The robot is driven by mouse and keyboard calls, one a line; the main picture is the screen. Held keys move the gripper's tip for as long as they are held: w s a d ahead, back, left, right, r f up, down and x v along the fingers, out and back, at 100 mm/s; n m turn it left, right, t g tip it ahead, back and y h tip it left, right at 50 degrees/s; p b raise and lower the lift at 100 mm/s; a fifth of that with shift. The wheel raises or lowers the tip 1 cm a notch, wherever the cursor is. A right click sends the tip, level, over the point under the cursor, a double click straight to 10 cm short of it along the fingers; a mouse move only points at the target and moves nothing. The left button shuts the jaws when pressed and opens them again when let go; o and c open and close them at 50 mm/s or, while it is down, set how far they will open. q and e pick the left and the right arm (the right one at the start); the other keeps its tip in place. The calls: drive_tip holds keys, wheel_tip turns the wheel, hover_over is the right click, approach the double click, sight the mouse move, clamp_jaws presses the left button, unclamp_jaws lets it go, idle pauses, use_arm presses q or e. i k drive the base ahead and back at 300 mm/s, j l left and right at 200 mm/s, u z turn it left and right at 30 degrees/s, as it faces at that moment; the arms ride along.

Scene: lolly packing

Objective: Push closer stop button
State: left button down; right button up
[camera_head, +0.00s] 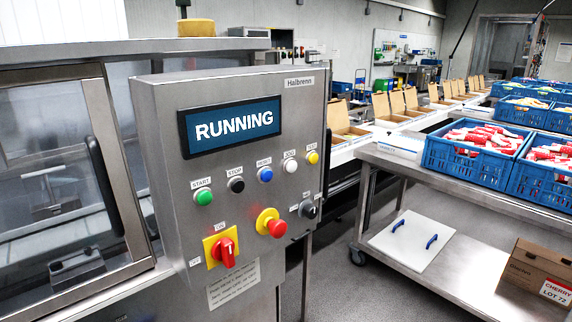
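The steel control panel (165,200) labelled "Halbrenn" stands at the left middle. Its screen (232,125) reads "RUNNING". In the row below, the black button (236,184) sits under a "STOP" label, between the green start button (204,197) and a blue button (265,174). A white button (289,165) and a yellow button (312,157) follow to the right. A red mushroom button (277,228) on a yellow collar sits lower. A red rotary switch (226,251) on a yellow plate is at its left. Neither of my grippers is in view.
A glazed machine door with a black handle (104,184) is left of the panel. A steel trolley (385,158) on the right carries blue crates (460,175) of red and white packs. Open cartons line a conveyor behind. A brown box (530,275) labelled "CHERRY" is lower right.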

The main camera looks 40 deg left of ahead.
sight(238, 185)
drive_tip(key=i+u, duration=0.5)
drive_tip(key=i+l+u, duration=0.25)
drive_tip(key=u, duration=0.2)
drive_tip(key=i+l+u, duration=0.35)
drive_tip(key=u, duration=0.15)
drive_tip(key=i+l+u, duration=0.3)
drive_tip(key=l+u, duration=0.15)
drive_tip(key=i+l+u, duration=0.2)
drive_tip(key=u, duration=0.2)
drive_tip(key=i+l+u, duration=0.1)
drive_tip(key=l+u, duration=1.7)
drive_tip(key=l, duration=0.25)
drive_tip(key=k+l+u, duration=0.15)
drive_tip(key=l, duration=0.2)
